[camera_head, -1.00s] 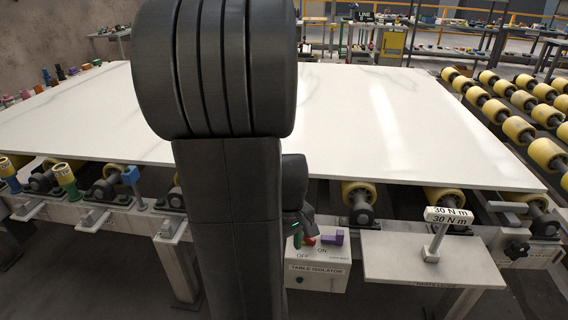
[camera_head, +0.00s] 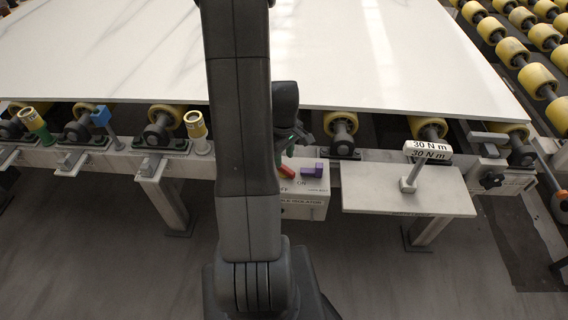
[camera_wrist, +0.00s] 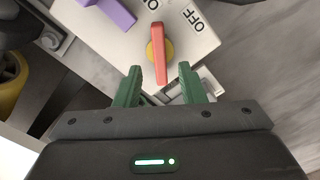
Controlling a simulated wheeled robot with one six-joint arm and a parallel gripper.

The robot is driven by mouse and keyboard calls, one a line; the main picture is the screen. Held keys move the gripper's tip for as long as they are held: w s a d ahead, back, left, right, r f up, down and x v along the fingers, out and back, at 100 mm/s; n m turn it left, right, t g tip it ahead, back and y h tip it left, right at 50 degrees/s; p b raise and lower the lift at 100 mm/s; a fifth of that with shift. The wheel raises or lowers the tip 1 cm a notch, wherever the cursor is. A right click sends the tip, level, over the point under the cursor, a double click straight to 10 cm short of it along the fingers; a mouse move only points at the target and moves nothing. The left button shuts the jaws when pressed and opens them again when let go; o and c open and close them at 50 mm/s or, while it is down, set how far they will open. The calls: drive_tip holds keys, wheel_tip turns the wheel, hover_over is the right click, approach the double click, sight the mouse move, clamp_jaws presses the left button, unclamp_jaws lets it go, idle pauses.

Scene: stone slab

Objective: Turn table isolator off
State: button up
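The table isolator (camera_head: 303,210) is a pale box on the front rail of the slab table, partly behind my arm in the head view. Its red handle (camera_wrist: 158,48) sits on a yellow round base (camera_wrist: 150,50) in the wrist view, near the OFF and ON labels. The red handle also shows in the head view (camera_head: 287,171). My gripper (camera_wrist: 160,72) is open, its two green fingers apart on either side of the handle's near end. A gap shows between each finger and the handle. My gripper (camera_head: 291,141) is mostly hidden in the head view.
A purple block (camera_head: 314,168) sits on the box right of the handle. A pale shelf (camera_head: 410,201) with a 30 N m tool (camera_head: 428,152) stands farther right. The white slab (camera_head: 400,60) lies above the yellow rollers (camera_head: 340,124). Floor in front is clear.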

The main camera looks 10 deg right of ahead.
sight(284, 166)
drive_tip(key=shift+f, duration=2.1)
clamp_jaws()
